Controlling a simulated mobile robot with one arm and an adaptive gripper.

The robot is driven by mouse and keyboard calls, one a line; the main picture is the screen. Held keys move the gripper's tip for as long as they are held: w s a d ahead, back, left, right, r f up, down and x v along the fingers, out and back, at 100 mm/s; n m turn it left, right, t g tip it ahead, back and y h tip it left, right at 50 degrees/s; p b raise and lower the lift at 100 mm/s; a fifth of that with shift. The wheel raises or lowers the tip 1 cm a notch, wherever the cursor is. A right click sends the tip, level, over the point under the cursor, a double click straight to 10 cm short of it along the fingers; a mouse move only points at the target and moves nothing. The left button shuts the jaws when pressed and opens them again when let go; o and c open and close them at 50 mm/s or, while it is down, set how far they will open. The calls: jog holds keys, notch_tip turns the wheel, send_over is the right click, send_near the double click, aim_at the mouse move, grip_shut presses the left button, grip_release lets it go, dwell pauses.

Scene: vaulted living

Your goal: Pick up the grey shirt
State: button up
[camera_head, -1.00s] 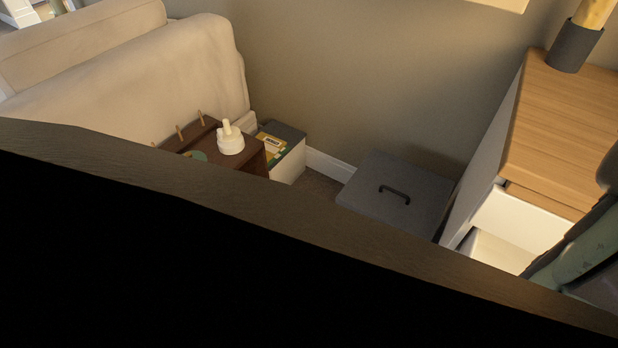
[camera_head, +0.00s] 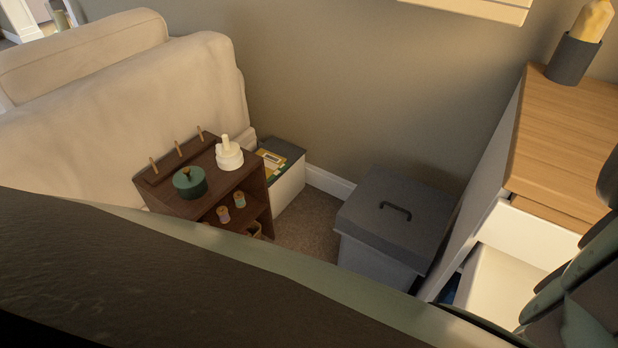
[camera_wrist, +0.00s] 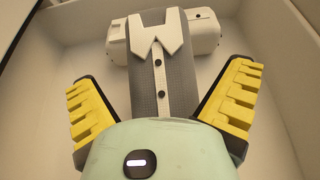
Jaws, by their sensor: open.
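The grey shirt (camera_wrist: 182,80), with a white collar and dark buttons, lies in a white-walled drawer in the wrist view. My gripper (camera_wrist: 160,84) is open, with one yellow-padded finger on each side of the shirt and visible gaps between. Whether it touches the shirt I cannot tell. The shirt's lower part is hidden behind the pale green gripper body. In the head view the shirt is not visible; a white open drawer (camera_head: 502,290) shows at the right below a wooden top.
A white rounded object (camera_wrist: 206,32) lies behind the shirt, against it or close. The drawer walls stand around. In the head view there is a grey lidded bin (camera_head: 385,225), a dark wooden shelf (camera_head: 205,160) with small items, a white box (camera_head: 288,185) and a cream sofa (camera_head: 110,90).

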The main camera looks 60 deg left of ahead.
jog(key=shift+d, duration=0.1)
jog(key=shift+c, duration=0.3)
jog(key=c, duration=1.2)
